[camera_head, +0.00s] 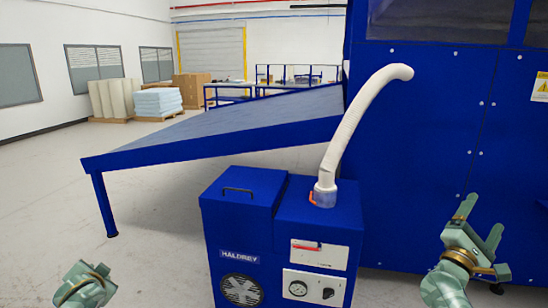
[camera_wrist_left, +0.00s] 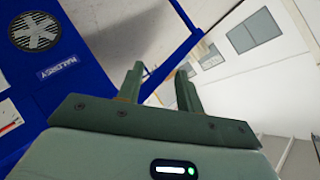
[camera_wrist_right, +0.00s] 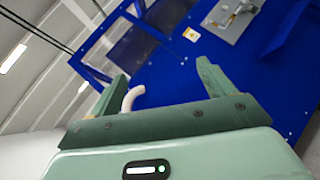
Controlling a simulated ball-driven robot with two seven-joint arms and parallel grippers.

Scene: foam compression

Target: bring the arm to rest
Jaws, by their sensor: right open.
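My right gripper (camera_head: 484,213) is at the lower right of the head view, in front of the large blue machine (camera_head: 440,140). Its fingers are apart and empty, and they also show spread in the right wrist view (camera_wrist_right: 162,70). Part of my left arm shows at the lower left edge of the head view; its fingers are hard to make out there. In the left wrist view my left gripper (camera_wrist_left: 160,68) has a gap between its two fingers and nothing in it. Neither gripper appears to touch anything.
A blue unit (camera_head: 282,235) with gauge and fan stands low between my arms. A white hose (camera_head: 355,125) runs from it to the machine. A sloping blue-edged table (camera_head: 215,130) is behind. Stacked foam blocks (camera_head: 157,102) are far left. Open floor lies left.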

